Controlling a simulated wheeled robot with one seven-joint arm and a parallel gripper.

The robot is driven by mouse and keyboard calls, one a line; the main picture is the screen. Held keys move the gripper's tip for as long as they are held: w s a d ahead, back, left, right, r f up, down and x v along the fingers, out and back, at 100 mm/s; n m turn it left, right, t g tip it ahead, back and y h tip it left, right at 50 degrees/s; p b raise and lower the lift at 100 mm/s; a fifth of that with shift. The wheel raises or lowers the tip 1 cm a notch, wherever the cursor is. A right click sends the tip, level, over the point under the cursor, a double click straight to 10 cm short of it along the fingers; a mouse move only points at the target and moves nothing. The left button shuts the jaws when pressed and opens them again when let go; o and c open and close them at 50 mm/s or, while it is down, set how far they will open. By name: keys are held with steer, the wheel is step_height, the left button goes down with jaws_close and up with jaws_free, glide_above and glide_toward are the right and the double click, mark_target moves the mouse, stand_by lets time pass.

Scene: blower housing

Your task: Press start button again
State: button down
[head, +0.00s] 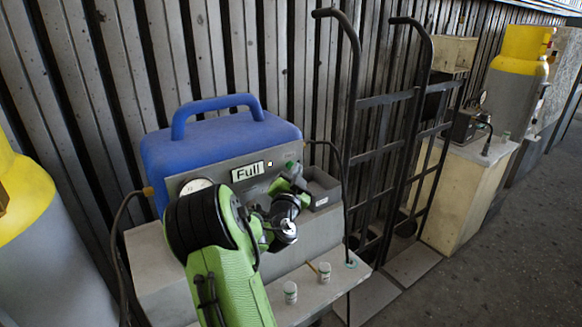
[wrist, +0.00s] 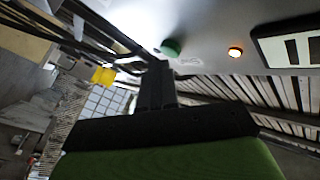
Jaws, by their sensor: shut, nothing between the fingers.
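The blower housing is a grey box with a blue top and handle (head: 222,130) in the head view. Its front has a display reading "Full" (head: 248,171), which shows partly in the wrist view (wrist: 290,46). The green start button (wrist: 171,47) is on the grey panel in the wrist view, with a lit orange lamp (wrist: 235,52) between it and the display. My gripper (wrist: 156,68) is shut and empty, its tips close to the button. I cannot tell whether they touch it. In the head view my wrist covers part of the panel.
A small grey open box (head: 322,188) is fixed right of the panel. Small white containers (head: 290,292) stand on the ledge below. Black hand trucks (head: 385,150) lean on the wall to the right. A yellow-topped cylinder (head: 25,200) stands at the left.

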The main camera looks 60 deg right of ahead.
steer(key=shift+w+d, duration=0.1)
steer(key=shift+w, duration=0.15)
stand_by(0.4)
steer(key=shift+s+a+b, duration=0.2)
steer(key=shift+s+b, duration=0.2)
steer(key=shift+b, duration=0.15)
steer(key=s+a+b, duration=0.1)
steer(key=s+a, duration=0.1)
steer(key=s, duration=0.3)
steer(key=shift+s+a, duration=0.2)
steer(key=shift+a, duration=0.15)
steer(key=shift+w, duration=0.1)
stand_by(0.4)
